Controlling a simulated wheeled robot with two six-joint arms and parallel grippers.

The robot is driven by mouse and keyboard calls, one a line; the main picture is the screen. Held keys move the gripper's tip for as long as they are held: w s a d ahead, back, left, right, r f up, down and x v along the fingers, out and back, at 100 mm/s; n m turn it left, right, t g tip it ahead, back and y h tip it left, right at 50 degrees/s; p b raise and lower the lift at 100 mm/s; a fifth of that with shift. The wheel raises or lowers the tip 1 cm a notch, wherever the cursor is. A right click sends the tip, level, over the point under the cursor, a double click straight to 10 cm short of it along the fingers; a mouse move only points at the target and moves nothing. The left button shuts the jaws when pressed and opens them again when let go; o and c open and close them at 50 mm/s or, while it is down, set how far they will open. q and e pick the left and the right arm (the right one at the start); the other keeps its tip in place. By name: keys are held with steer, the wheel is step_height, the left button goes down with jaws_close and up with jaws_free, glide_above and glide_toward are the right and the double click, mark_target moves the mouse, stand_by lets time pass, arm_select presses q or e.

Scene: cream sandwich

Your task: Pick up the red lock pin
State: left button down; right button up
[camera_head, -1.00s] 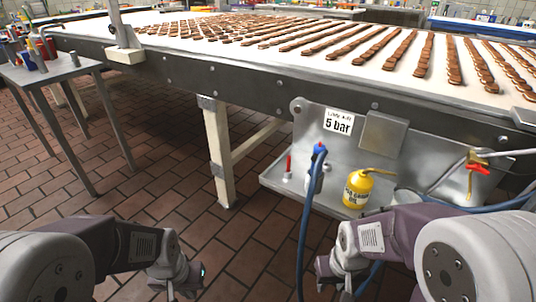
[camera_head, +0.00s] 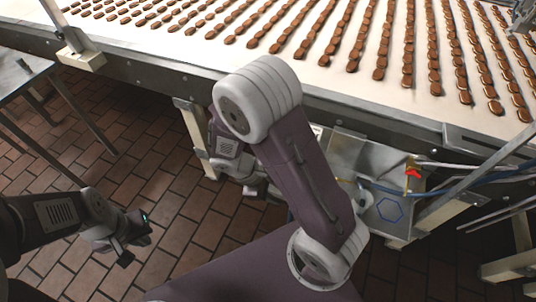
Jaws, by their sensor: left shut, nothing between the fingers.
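A red part (camera_head: 412,172) sits on a brass fitting at the conveyor's side, right of my right arm; I cannot tell whether it is the lock pin. The upright red piece that stood in the metal tray earlier is not visible; my right arm covers that area. My left gripper (camera_head: 133,245) is shut and empty, low over the brick floor at the left, well away from the tray. My right arm is raised across the middle; its gripper end (camera_head: 262,190) is near the conveyor's side, mostly hidden behind my upper arm, so its jaws cannot be made out.
The conveyor (camera_head: 330,95) with rows of brown biscuits runs across the back. A grey table (camera_head: 22,75) stands at the left. Blue hose (camera_head: 450,190) and metal rails lie at the right. A metal panel with a blue hexagon outline (camera_head: 390,209) is below the red part. Floor at left is open.

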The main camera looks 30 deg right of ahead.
steer(key=w+a+f+n+t+h, duration=0.1)
steer(key=w+f+n+t+h, duration=0.15)
steer(key=w+n+t, duration=0.35)
steer(key=w+a+f+n+t+h, duration=0.2)
steer(key=w+n+h, duration=0.15)
steer(key=n, duration=0.35)
steer(key=shift+g+h, duration=0.3)
steer(key=shift+h, duration=0.1)
steer(key=x, duration=0.9)
steer(key=shift+s+d+r, duration=0.15)
steer(key=shift+d+r, duration=0.1)
steer(key=shift+d, duration=0.25)
jaws_close()
